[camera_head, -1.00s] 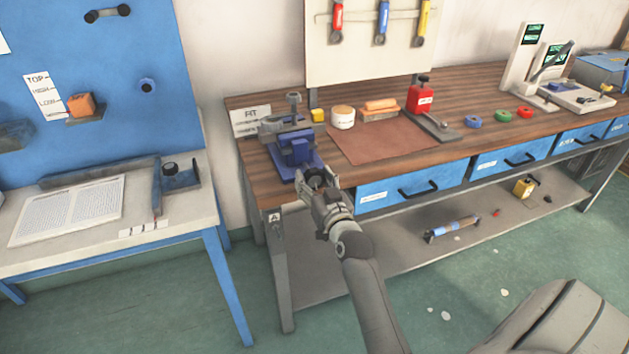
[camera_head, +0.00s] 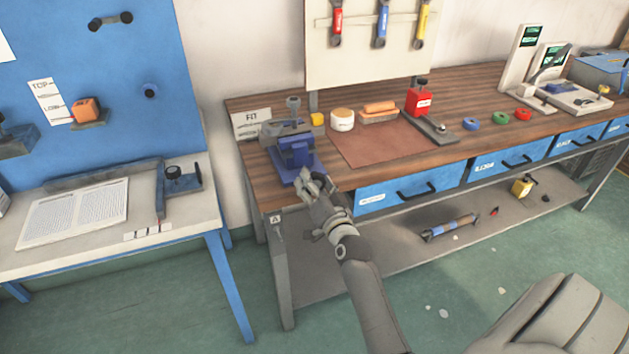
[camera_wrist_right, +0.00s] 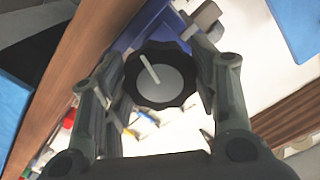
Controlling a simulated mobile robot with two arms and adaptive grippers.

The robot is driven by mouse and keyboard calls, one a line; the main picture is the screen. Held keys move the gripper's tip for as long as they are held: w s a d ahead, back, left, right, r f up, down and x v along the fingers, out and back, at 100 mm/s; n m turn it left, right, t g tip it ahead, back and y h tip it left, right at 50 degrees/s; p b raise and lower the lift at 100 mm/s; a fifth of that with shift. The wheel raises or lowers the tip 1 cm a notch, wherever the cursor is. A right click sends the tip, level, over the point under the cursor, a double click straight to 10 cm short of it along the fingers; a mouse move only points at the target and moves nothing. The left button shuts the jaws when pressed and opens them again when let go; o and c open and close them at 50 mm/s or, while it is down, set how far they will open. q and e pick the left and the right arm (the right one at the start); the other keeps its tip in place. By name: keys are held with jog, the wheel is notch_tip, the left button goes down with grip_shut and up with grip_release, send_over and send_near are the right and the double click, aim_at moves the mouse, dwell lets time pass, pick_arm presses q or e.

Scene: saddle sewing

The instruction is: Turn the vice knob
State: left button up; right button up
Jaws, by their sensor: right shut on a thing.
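The blue vice (camera_head: 293,154) is mounted at the front left corner of the wooden workbench. Its black scalloped knob (camera_wrist_right: 160,76), with a grey face and a pale pointer line, shows in the right wrist view. My right gripper (camera_head: 312,181) is at the front of the vice and hides the knob in the head view. In the right wrist view its two fingers (camera_wrist_right: 158,88) are on either side of the knob, shut on it. The pointer line leans to the upper left there. My left gripper is not in view.
A blue drawer (camera_head: 411,188) lies right of my right gripper. A white side table (camera_head: 110,245) stands at the left, with floor between.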

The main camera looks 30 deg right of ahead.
jog(key=m+p, duration=0.1)
jog(key=m, duration=0.2)
jog(key=shift+m, duration=0.3)
jog(key=shift+m+p, duration=0.35)
jog(key=shift+m, duration=1.55)
jog(key=o, duration=1)
jog(key=v, duration=1.2)
